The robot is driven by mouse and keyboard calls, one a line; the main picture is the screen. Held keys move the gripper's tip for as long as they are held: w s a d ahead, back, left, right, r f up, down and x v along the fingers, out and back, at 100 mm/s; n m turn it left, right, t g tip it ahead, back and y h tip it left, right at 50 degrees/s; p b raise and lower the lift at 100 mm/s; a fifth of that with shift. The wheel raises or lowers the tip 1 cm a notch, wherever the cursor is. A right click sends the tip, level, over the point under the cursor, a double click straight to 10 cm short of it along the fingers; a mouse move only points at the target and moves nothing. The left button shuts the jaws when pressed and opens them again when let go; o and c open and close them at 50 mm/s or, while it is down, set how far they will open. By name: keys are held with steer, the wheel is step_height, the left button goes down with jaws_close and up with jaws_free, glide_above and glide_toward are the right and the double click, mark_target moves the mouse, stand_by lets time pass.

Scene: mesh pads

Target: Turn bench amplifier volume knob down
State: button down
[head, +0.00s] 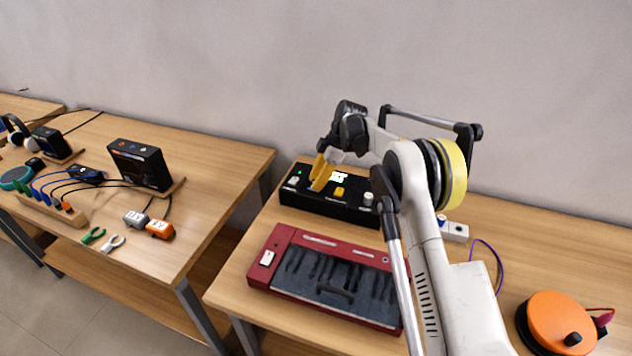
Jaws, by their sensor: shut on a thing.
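The bench amplifier appears to be the black box (344,209) at the back of the right-hand table. Its sloped top carries a small lit display (339,177), a yellow knob (339,192) and pale knobs at the left (293,181) and right (368,198). My gripper (317,186) points down at the box's top, between the left pale knob and the yellow knob. Its yellow fingers are shut on what seems to be a knob there. The fingers hide that knob, so its marking and angle cannot be read.
A red keyboard (280,241) lies just in front of the black box. My arm reaches over the table from the right. A white power strip (455,232) and an orange round device (560,322) are at the right. The left table (225,165) holds small electronics and tools.

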mark_target(330, 186)
stand_by(0.5)
steer(key=c, duration=1.2)
jaws_free()
steer(key=shift+a, duration=0.1)
steer(key=v, duration=1.2)
